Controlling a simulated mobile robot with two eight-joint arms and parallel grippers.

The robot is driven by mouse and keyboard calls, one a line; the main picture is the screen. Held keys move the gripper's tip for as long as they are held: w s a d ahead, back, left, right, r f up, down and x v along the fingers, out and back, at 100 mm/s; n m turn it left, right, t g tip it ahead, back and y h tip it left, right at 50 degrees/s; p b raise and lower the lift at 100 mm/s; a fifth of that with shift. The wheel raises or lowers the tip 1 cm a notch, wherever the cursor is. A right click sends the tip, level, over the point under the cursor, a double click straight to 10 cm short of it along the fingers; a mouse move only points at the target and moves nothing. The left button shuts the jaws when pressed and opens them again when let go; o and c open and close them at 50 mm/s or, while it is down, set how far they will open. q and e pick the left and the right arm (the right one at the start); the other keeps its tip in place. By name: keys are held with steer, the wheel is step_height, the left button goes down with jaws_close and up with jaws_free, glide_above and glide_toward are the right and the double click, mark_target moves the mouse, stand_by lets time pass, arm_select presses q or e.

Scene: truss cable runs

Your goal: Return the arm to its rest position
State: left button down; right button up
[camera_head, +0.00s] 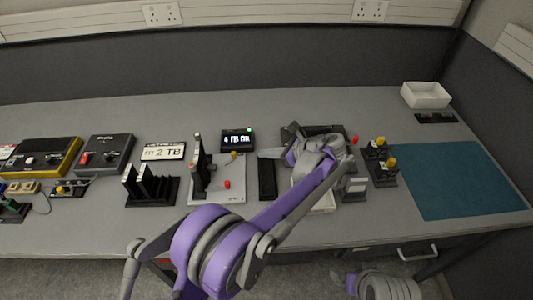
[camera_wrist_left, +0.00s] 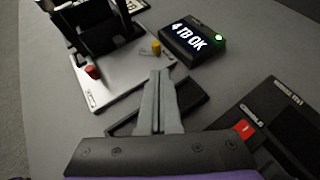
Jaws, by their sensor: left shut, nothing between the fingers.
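My left arm comes up from the bottom of the head view and bends over the middle of the table. Its gripper (camera_head: 264,153) points left, above the table near a black tray (camera_head: 267,178). In the left wrist view the two grey fingers of the left gripper (camera_wrist_left: 158,74) lie together, shut and empty. Their tips are over the black tray (camera_wrist_left: 190,98), beside the grey plate. Only a purple and grey part of my other arm shows at the bottom right of the head view; the right gripper is not seen.
A grey plate with a black holder (camera_head: 232,190) and a display reading "4 TB OK" (camera_head: 238,140) stand close left of the gripper. Black racks (camera_head: 150,190) stand further left. A teal mat (camera_head: 450,180) and white bin (camera_head: 426,95) are at right. The table's back strip is clear.

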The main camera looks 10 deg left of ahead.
arm_select(q)
steer(key=shift+a, duration=0.15)
steer(key=s+a+r+n+g+h+p, duration=0.1)
steer(key=s+a+r+n+h+p, duration=0.35)
steer(key=s+a+n, duration=0.8)
steer(key=s+d+f+n+t+h+p, duration=0.1)
steer(key=s+n+h, duration=0.5)
steer(key=s, duration=1.2)
steer(key=shift+s+d+f+n+t+h+p, duration=0.15)
steer(key=shift+s+f+n+t+h+p, duration=0.25)
steer(key=shift+n, duration=1.55)
steer(key=shift+w+r, duration=0.1)
steer(key=shift+w, duration=0.05)
